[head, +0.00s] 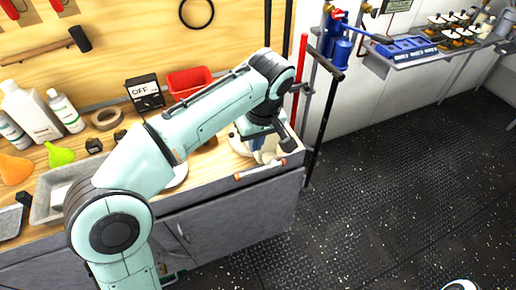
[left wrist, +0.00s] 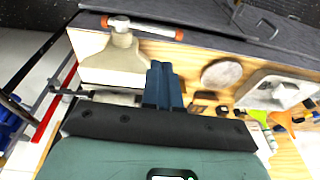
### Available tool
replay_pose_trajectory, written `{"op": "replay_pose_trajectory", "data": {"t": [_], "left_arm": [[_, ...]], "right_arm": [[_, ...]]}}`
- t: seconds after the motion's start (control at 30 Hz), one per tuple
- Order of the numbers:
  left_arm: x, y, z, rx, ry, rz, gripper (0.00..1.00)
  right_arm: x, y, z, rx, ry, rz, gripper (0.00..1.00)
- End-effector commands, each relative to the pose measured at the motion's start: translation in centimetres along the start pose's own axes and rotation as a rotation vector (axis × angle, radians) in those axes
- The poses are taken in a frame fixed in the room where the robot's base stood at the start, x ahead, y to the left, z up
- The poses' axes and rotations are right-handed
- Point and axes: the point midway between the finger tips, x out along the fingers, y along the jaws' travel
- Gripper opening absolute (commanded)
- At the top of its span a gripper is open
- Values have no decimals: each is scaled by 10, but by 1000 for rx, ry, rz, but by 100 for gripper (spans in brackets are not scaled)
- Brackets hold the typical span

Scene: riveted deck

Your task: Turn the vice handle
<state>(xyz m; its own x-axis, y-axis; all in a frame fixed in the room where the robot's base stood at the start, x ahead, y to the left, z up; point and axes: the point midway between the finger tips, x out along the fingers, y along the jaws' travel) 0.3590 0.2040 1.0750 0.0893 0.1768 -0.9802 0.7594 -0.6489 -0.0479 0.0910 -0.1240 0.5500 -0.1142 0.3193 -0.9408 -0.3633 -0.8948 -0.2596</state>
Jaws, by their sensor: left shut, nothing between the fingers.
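The vice (head: 266,153), a pale beige body, sits at the front right corner of the workbench, partly hidden behind my left wrist. Its handle (head: 260,170) is a pale bar with orange ends, lying nearly level along the bench's front edge. In the left wrist view the vice (left wrist: 115,58) is left of the fingers, and the handle (left wrist: 143,28) crosses beyond the fingertips. My left gripper (left wrist: 161,66) is shut and empty over the bench beside the vice, apart from the handle in the picture. In the head view its fingertips are hard to make out. My right gripper is not in view.
The deck (head: 390,190) is clear.

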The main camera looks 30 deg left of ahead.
Motion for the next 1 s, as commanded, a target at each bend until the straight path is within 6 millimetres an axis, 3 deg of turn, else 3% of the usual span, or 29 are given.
{"op": "replay_pose_trajectory", "data": {"t": [0.6,0.8,1.0], "left_arm": [[116,-1,0,-1,-2,-2,0],[134,0,0,0,-1,-1,0],[136,0,0,0,-1,0,0]], "right_arm": [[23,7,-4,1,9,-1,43],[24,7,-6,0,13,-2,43],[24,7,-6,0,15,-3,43]]}}
